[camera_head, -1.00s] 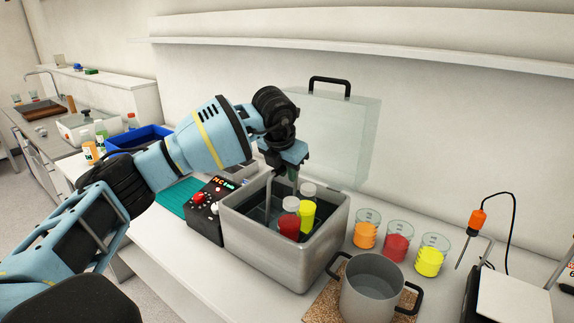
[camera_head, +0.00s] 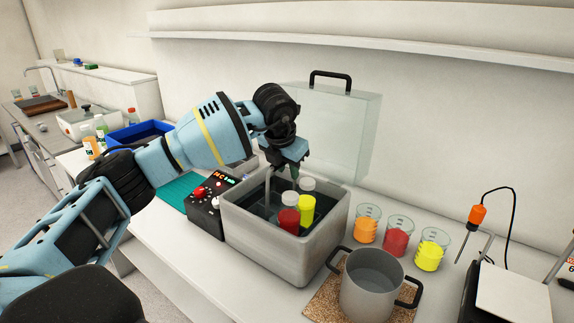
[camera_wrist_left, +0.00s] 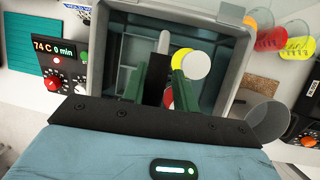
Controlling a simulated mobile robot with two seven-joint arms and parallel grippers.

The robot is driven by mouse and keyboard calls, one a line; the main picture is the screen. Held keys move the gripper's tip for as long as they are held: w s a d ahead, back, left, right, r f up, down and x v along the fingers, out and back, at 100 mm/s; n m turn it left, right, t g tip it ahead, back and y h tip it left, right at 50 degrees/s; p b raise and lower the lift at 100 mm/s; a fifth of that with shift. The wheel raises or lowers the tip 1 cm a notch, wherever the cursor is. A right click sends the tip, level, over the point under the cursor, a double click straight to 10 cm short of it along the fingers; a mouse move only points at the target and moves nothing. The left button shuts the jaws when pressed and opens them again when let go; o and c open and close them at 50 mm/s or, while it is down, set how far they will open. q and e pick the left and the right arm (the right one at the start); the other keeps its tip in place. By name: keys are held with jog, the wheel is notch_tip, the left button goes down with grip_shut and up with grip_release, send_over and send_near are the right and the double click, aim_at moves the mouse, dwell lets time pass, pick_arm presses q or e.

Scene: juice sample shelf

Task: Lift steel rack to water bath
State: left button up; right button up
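The steel water bath (camera_head: 327,222) stands open on the bench, its clear lid with a black handle raised behind it. The grey steel rack shows by its upright handle (camera_head: 268,188) inside the bath; its base is hidden. Bottles in the bath include a red one (camera_head: 288,217) and a yellow one (camera_head: 306,209), upright with whitish caps. My left gripper (camera_head: 293,171) is at the handle's top, over the bath. In the left wrist view its green fingers (camera_wrist_left: 166,82) stand apart around the handle's line. Whether they press on it is unclear. My right gripper is out of view.
A control box (camera_head: 210,203) is left of the bath. Beakers of orange (camera_head: 366,230), red (camera_head: 398,242) and yellow (camera_head: 430,256) stand to the right. A pot (camera_head: 372,287) on a cork mat is in front. A blue tray (camera_head: 138,137) lies behind my left arm.

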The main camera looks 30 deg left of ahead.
pick_arm(q)
jog(key=shift+o, duration=1.3)
jog(key=shift+f, duration=0.15)
jog(key=v, duration=0.8)
